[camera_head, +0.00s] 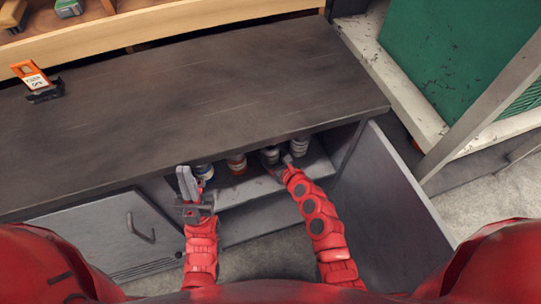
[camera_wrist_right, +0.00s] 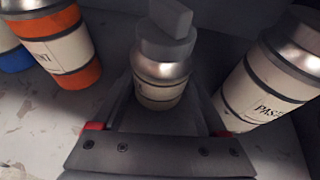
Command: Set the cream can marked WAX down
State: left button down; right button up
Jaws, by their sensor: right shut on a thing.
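A cream can with a grey metal top (camera_wrist_right: 160,80) is in the middle of the right wrist view, between the fingers of my right gripper (camera_wrist_right: 160,112). No lettering shows on its visible side, and its lower part is hidden by the gripper. In the head view this can (camera_head: 269,154) is inside the open cabinet, and my right gripper (camera_head: 281,168) reaches in to it, shut on it. I cannot tell whether its base touches the shelf. My left gripper (camera_head: 188,187) is outside the cabinet, in front of its left part; its jaw opening is unclear.
An orange-banded can (camera_wrist_right: 65,45) stands left of the held can, and a cream can reading "PAS" (camera_wrist_right: 268,85) stands close on its right. A blue-based can (camera_head: 203,172) is further left. The open cabinet door (camera_head: 385,215) stands right of my right arm. The worktop (camera_head: 200,95) overhangs the shelf.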

jog(key=o, duration=0.9)
jog(key=shift+r, duration=0.15)
jog(key=v, duration=1)
jog(key=shift+s+d, duration=0.2)
jog(key=shift+d, duration=0.05)
jog(key=shift+s+d+r, duration=0.25)
jog(key=shift+s+r, duration=0.05)
jog(key=shift+s, duration=0.3)
